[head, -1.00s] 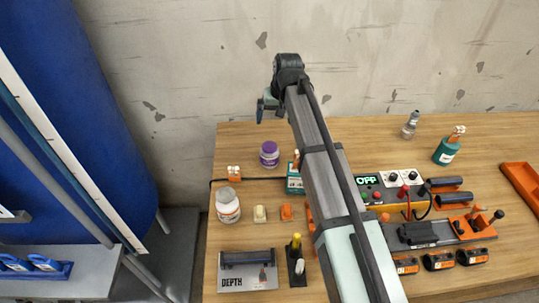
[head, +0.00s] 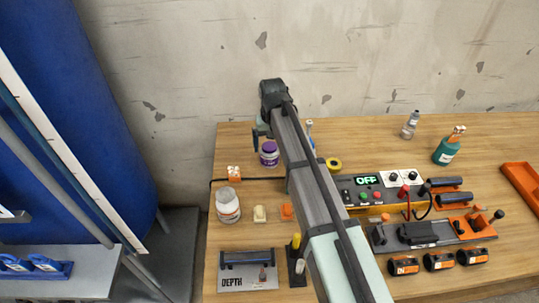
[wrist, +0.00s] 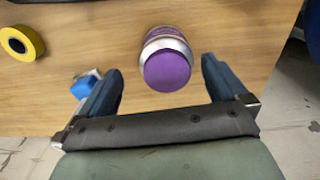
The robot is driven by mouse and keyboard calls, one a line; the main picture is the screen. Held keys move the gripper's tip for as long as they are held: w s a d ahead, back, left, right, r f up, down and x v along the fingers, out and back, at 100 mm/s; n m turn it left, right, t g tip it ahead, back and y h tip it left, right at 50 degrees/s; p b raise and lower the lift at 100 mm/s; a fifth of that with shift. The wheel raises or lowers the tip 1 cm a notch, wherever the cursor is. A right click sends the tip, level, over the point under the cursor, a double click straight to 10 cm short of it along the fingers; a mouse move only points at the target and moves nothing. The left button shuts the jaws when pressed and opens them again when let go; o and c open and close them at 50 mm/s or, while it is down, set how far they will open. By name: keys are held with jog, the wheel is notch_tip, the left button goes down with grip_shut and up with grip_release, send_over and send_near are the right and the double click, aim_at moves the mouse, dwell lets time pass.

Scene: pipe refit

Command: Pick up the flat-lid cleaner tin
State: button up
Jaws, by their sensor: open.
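A tin with a flat purple lid (head: 269,147) and a pale, purple-labelled body stands upright at the back left of the table. In the wrist view the purple-lidded tin (wrist: 166,71) shows from above, its lid lying between the two fingertips in the picture. My gripper (wrist: 162,66) is open and empty, with one finger to each side of the lid. I see no contact, and the height of the fingertips against the tin is hard to tell. In the head view my gripper (head: 259,134) is beside the tin and partly overlaps it.
A white jar (head: 228,207) and small orange and cream pieces stand nearer the front left. A yellow tape roll (wrist: 22,43) and a blue item (wrist: 85,86) lie left of the tin in the wrist view. A control box (head: 368,183) is to the right.

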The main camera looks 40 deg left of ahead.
aim_at(269, 154)
jog(key=shift+s+a+f, duration=0.15)
jog(key=shift+f, duration=1.2)
jog(key=shift+s+a+f, duration=0.1)
jog(key=shift+a+f, duration=0.05)
jog(key=shift+f, duration=1.2)
jog(key=shift+c, duration=0.5)
jog(key=c, duration=1.3)
jog(key=shift+o, duration=0.2)
